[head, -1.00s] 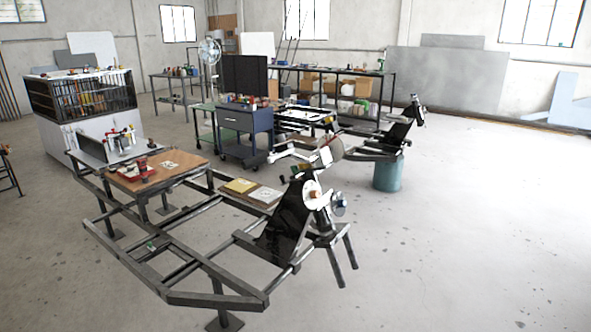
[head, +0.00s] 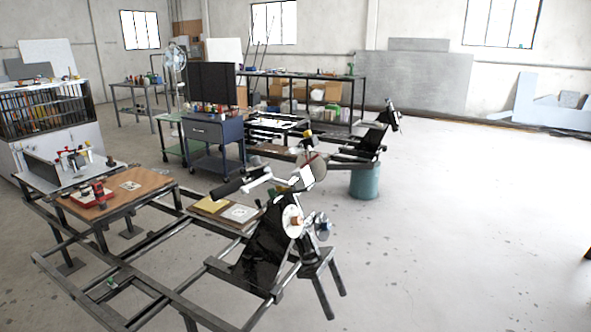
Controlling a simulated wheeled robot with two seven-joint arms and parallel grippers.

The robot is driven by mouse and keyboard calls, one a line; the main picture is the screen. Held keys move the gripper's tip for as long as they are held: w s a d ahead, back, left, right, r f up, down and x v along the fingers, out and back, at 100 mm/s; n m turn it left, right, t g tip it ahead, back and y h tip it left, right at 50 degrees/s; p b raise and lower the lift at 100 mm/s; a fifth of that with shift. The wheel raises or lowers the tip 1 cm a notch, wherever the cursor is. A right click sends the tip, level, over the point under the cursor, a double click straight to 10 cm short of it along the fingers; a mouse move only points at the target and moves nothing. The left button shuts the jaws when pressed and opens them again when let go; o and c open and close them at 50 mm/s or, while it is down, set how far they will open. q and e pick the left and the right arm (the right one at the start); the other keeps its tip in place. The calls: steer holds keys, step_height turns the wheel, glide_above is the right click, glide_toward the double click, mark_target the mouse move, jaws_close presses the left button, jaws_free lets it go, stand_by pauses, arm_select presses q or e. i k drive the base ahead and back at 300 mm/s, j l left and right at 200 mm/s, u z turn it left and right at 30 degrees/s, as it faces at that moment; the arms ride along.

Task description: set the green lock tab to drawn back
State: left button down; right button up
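A small green spot (head: 110,283) shows on a rail of the low dark metal frame (head: 150,290) at the lower left. It is too small to tell whether this is the lock tab or how it is set. A black seat-like panel (head: 262,250), a white disc with an orange-brown centre (head: 293,221) and a white bar with a dark grip (head: 228,188) stand at the frame's right end. No spring can be made out clearly. Neither of my grippers can be made out in the view.
A wooden board (head: 150,193) with red tools lies on the frame at left. A yellow pad (head: 211,205) lies near its middle. A blue cart (head: 213,150) and teal drum (head: 365,182) stand behind. The floor at right (head: 460,230) is open.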

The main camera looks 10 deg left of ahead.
mark_target(271, 192)
steer(key=i+j+z, duration=0.25)
steer(key=i+j, duration=0.2)
steer(key=i+j+z, duration=0.25)
steer(key=i+j, duration=0.25)
steer(key=j, duration=0.05)
